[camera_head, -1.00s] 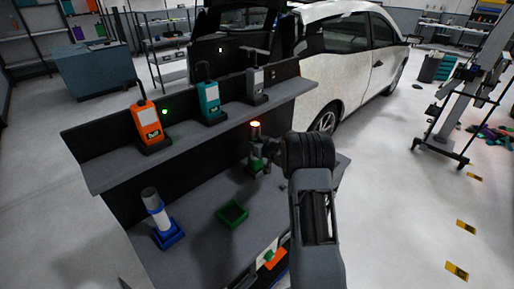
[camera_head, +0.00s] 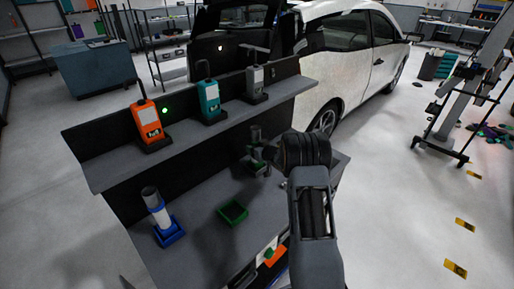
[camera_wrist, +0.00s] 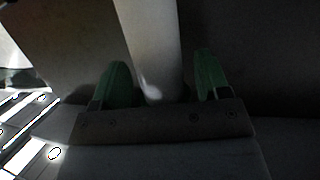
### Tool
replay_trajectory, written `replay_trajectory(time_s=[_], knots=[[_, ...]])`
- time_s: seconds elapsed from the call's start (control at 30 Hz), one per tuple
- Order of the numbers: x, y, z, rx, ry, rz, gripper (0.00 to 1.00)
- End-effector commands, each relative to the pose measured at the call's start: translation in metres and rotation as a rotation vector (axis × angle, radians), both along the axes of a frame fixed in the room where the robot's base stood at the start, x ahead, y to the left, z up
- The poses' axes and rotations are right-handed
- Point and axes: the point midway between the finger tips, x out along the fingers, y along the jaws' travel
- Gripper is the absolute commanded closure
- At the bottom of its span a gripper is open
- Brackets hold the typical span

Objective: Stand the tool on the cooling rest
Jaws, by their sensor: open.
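A grey upright tool (camera_head: 255,134) stands at my gripper, towards the back of the lower shelf; its tip is dark and its lower part is mostly hidden. My gripper (camera_head: 258,158) is beside it. In the wrist view my gripper (camera_wrist: 160,84) has its two green fingers apart, with a pale grey cylinder (camera_wrist: 150,40) between them; I cannot tell whether they touch it. A white tool with a dark top and blue collar (camera_head: 157,207) stands in a blue holder (camera_head: 170,238). A small green tray (camera_head: 233,213) lies empty; I cannot tell which holder is the cooling rest.
The upper shelf (camera_head: 185,147) holds an orange device (camera_head: 148,121), a teal device (camera_head: 210,99) and a grey device (camera_head: 254,80). The lower shelf (camera_head: 198,200) has bare room around the green tray. A white car (camera_head: 345,70) stands behind.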

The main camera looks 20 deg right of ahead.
Motion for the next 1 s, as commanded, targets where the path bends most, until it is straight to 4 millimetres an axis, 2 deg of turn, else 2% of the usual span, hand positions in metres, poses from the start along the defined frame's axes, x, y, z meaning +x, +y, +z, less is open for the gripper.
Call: replay_trajectory(time_s=[0.27, 0.7, 1.0], knots=[[-0.006, -0.001, 0.003, 0.0, 0.001, -0.001, 0.31], [-0.081, -0.016, 0.025, -0.001, 0.0, -0.003, 0.31], [-0.109, -0.02, 0.038, -0.01, 0.003, -0.009, 0.31]])
